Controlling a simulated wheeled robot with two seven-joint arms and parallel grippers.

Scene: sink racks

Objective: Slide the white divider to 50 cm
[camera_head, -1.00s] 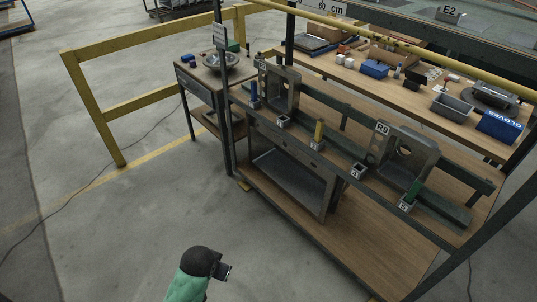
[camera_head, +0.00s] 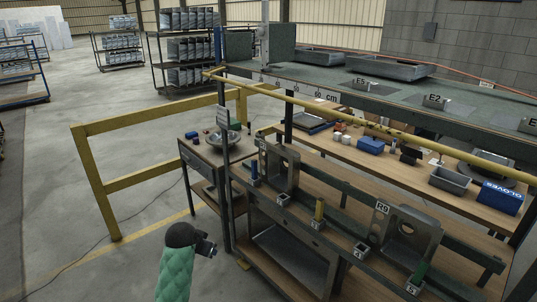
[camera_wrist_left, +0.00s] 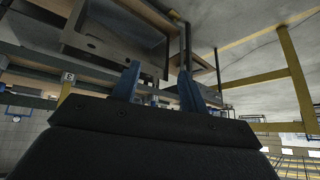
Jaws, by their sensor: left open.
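A pale, whitish upright piece (camera_head: 264,42), which looks like the white divider, stands on the top shelf's left end between grey-green panels. The shelf's front edge carries a white scale strip (camera_head: 318,95) with a "60 cm" mark; its smaller marks to the left are hard to read. My left gripper (camera_head: 206,246) is well below and left of the shelf, in front of the rack, apart from everything. In the left wrist view its blue fingers (camera_wrist_left: 157,84) are spread with nothing between them. My right gripper is not in view.
A yellow rail (camera_head: 360,124) runs along the front just below the top shelf. A dark rack post (camera_head: 225,190) stands near my left gripper. Grey trays (camera_head: 390,67) sit on the shelf's back. A yellow floor barrier (camera_head: 150,178) stands left; the floor before it is clear.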

